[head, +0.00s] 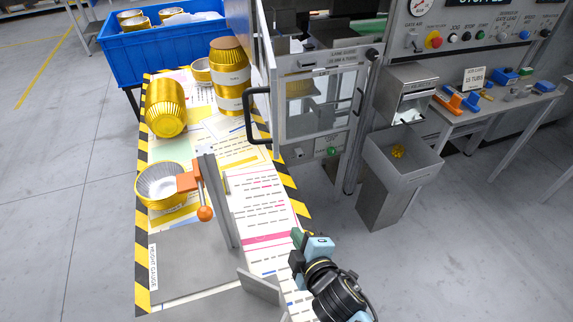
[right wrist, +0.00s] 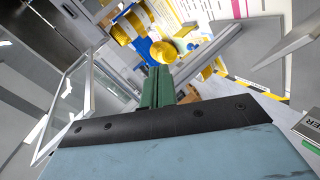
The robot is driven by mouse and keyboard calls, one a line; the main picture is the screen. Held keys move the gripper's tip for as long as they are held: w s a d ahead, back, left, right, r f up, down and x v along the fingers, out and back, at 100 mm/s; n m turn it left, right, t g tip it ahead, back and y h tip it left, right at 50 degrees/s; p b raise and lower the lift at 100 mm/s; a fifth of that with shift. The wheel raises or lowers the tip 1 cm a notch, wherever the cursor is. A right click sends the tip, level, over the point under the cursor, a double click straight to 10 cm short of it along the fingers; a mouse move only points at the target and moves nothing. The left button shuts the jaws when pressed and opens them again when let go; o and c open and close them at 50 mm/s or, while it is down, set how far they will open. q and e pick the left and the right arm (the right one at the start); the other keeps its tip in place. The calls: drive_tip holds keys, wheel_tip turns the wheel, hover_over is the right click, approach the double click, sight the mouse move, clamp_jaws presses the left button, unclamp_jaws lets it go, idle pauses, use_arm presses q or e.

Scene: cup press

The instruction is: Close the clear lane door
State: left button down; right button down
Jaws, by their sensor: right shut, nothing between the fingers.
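My right gripper (head: 297,238) is shut and empty, over the table's near right edge, well apart from the door and handle. Its green fingers (right wrist: 157,85) are together in the right wrist view, where a clear framed panel (right wrist: 66,105) shows at the left. My left gripper is not in view.
A height gauge with an orange lever (head: 190,180) stands on the striped table, with a gold cup (head: 160,187) beside it. Gold cup stacks (head: 231,75) and a blue crate (head: 160,50) are farther back. A grey bin (head: 398,180) stands right of the door; open floor lies nearer.

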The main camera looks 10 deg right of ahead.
drive_tip(key=w+a+r+n+t+y, duration=0.1)
drive_tip(key=a+r+n+t+y, duration=0.15)
drive_tip(key=r, duration=0.55)
drive_tip(key=a+r+n+t+y, duration=0.1)
drive_tip(key=a+r+n, duration=0.2)
drive_tip(key=r, duration=0.5)
drive_tip(key=w+d+p, duration=0.1)
drive_tip(key=w+p, duration=0.1)
drive_tip(key=w, duration=0.7)
drive_tip(key=shift+f+p, duration=0.3)
drive_tip(key=shift+p, duration=0.05)
drive_tip(key=shift+d+h, duration=0.1)
drive_tip(key=shift+h, duration=0.15)
